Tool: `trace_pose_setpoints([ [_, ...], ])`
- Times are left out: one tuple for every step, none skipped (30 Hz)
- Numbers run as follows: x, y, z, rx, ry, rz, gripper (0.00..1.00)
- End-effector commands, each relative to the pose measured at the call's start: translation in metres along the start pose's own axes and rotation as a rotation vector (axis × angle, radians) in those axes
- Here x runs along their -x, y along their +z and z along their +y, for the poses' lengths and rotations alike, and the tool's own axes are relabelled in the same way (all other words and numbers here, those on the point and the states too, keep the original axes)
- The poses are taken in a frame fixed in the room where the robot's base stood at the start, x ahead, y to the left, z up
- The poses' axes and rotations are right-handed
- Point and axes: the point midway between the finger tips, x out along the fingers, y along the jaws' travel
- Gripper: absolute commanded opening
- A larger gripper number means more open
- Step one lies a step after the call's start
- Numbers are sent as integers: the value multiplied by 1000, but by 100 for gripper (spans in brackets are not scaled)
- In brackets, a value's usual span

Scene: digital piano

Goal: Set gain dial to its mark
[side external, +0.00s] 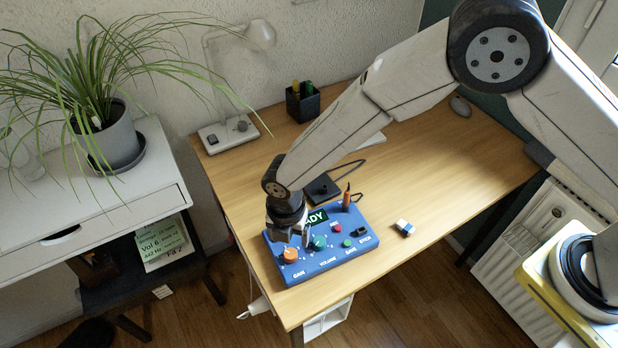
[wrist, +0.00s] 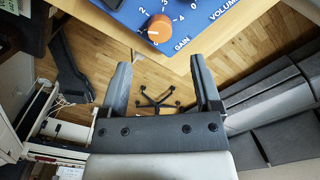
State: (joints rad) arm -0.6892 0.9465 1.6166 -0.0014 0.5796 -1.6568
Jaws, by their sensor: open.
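The blue control panel (side external: 325,258) lies on the wooden desk near its front left corner. Its orange gain dial (side external: 290,255) sits at the panel's left end above the word GAIN. In the wrist view the orange gain dial (wrist: 160,28) shows at the top, with white numbers printed around it. A pale line is on the dial's face, but its exact setting is hard to read. My gripper (side external: 294,238) is over the panel's left part, close to the dial. In the wrist view my gripper (wrist: 160,75) is open and empty, its fingers apart from the dial.
On the panel are a teal volume dial (side external: 319,242), a red button (side external: 336,228), a green button (side external: 347,243) and an orange-handled lever (side external: 347,199). A blue and white block (side external: 404,227) lies to the right. The desk's right side is mostly clear.

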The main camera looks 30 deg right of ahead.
Motion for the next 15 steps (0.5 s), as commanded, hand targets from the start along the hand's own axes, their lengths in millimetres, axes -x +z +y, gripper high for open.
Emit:
trace_pose_setpoints([
  [-4,0,0,0,-1,0,81],
  [-6,0,0,0,0,0,81],
  [-10,0,0,0,0,0,81],
  [-13,0,0,0,0,0,81],
  [-16,0,0,0,0,0,81],
  [-21,0,0,0,-1,0,81],
  [-24,0,0,0,-1,1,81],
  [-28,0,-1,0,-2,1,81],
  [-32,0,0,0,-1,0,81],
  [-35,0,0,0,0,0,81],
  [-39,0,0,0,0,0,81],
  [-43,0,0,0,0,0,81],
  [-46,0,0,0,0,0,81],
  [-50,0,0,0,-1,0,81],
  [-53,0,0,0,0,0,81],
])
